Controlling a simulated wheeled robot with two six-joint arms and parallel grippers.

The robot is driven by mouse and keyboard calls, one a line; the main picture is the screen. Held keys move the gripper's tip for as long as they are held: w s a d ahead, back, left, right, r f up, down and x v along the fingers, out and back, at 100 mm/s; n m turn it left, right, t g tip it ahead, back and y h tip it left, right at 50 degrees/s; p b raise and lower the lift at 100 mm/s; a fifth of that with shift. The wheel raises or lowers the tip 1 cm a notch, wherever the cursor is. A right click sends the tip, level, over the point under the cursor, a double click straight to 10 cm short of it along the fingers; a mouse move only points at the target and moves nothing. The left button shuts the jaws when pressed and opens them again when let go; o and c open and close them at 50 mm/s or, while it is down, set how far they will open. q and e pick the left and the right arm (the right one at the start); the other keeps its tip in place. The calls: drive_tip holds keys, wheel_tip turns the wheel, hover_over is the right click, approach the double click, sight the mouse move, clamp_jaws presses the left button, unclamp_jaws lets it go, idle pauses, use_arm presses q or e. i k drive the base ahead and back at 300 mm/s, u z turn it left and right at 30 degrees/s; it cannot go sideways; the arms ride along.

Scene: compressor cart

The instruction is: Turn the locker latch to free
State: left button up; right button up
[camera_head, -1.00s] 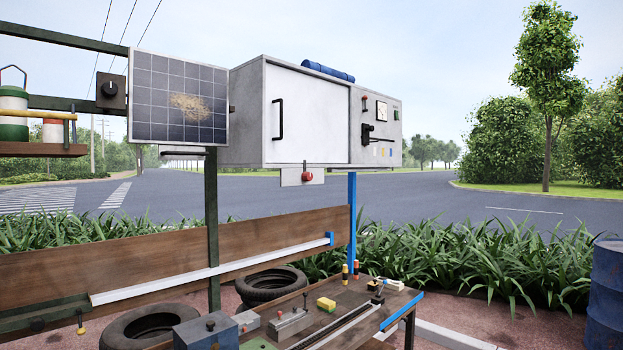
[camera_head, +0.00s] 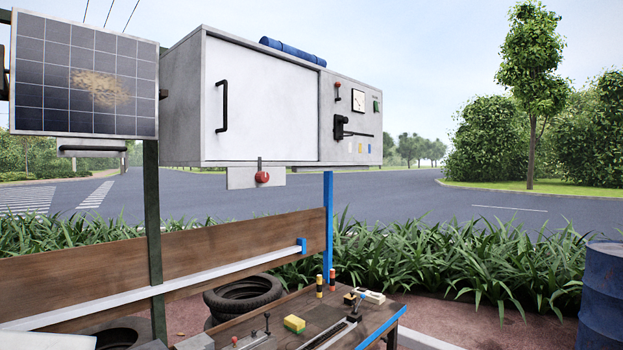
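A grey locker (camera_head: 183,110) with a white front door (camera_head: 265,105) hangs at the upper middle of the head view. The door is shut and has a black vertical bar handle (camera_head: 222,106). A red knob with a short upright stem (camera_head: 262,177) sits on a small grey plate (camera_head: 240,179) under the door. On the locker's right panel is a black lever (camera_head: 357,134) pointing right, with three coloured marks below it. I cannot tell for sure which of these is the latch. Neither of my grippers is in view.
A solar panel (camera_head: 85,80) hangs left of the locker. A blue post (camera_head: 328,228) stands beneath the locker. A blue barrel (camera_head: 602,295) stands at right. Space before the locker looks clear.

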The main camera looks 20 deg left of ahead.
sight(262, 177)
drive_tip(key=u, duration=0.1)
drive_tip(key=i, duration=1)
drive_tip(key=u, duration=0.35)
